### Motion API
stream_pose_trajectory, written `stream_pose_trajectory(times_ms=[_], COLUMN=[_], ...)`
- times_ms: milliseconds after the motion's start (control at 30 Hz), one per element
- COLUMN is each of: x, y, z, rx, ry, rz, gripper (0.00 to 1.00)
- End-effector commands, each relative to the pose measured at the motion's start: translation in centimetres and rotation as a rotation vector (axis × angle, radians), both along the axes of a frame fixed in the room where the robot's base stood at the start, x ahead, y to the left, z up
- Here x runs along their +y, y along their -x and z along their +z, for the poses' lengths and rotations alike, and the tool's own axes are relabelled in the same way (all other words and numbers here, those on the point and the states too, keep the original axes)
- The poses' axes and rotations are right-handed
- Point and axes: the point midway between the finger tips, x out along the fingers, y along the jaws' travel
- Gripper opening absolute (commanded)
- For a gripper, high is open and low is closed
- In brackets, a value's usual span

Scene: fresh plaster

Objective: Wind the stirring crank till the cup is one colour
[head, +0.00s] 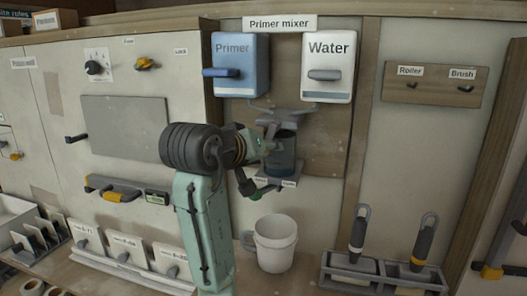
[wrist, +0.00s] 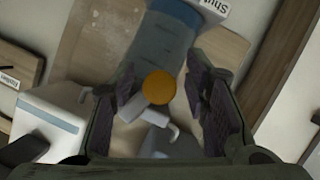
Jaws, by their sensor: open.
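The mixing cup (head: 284,158) stands upright on a small labelled shelf below the two dispensers. It looks dark blue-grey and see-through, partly behind my gripper; it also shows in the wrist view (wrist: 155,40), with paler and darker blue parts. Grey stirring parts (head: 280,118) sit above the cup. In the wrist view an orange round knob (wrist: 158,88), seen end-on, lies between my fingers, with a grey bent crank arm (wrist: 160,138) near it. My gripper (head: 265,168) is open at the cup's left side; its fingers (wrist: 166,90) stand apart on both sides of the knob. Contact cannot be told.
The blue Primer dispenser (head: 240,62) and white Water dispenser (head: 327,66) hang above. A rack (head: 380,272) with two handled tools is at the lower right. The wall panel right of the cup is clear.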

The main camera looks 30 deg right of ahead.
Motion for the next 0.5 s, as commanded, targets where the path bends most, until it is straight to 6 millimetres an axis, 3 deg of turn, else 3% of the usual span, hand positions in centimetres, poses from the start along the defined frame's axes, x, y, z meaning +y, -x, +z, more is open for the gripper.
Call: stream_pose_trajectory(times_ms=[300, 500], x=[0.3, 2.8], y=[0.1, 1.4], z=[0.2, 1.3], rx=[-0.002, -0.007], ry=[0.001, 0.001], rz=[0.000, 0.005], gripper=[0.43, 0.43])
